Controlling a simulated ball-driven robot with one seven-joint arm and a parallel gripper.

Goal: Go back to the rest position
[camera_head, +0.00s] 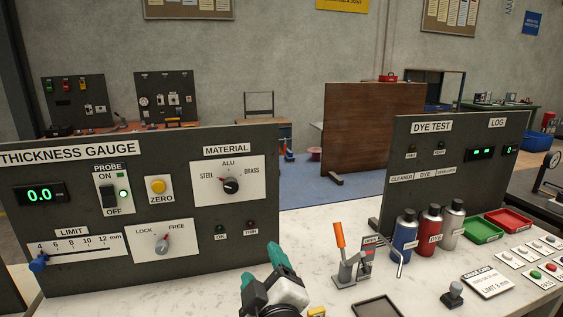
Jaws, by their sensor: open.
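My gripper (267,272) shows at the bottom middle, with teal fingers and a dark body. It is over the pale bench top, in front of the thickness gauge panel (90,233), and its fingers are apart and empty. No flanged spool can be made out in this view. The gauge panel reads 0.0, and its probe switch (110,198) stands beside a green light.
An orange-handled clamp (345,258) stands right of my gripper. Blue, red and silver cans (430,228) stand before the dye test panel (450,150). Green (480,231) and red (511,219) trays are at right. A dark tray (378,306) lies at the front edge.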

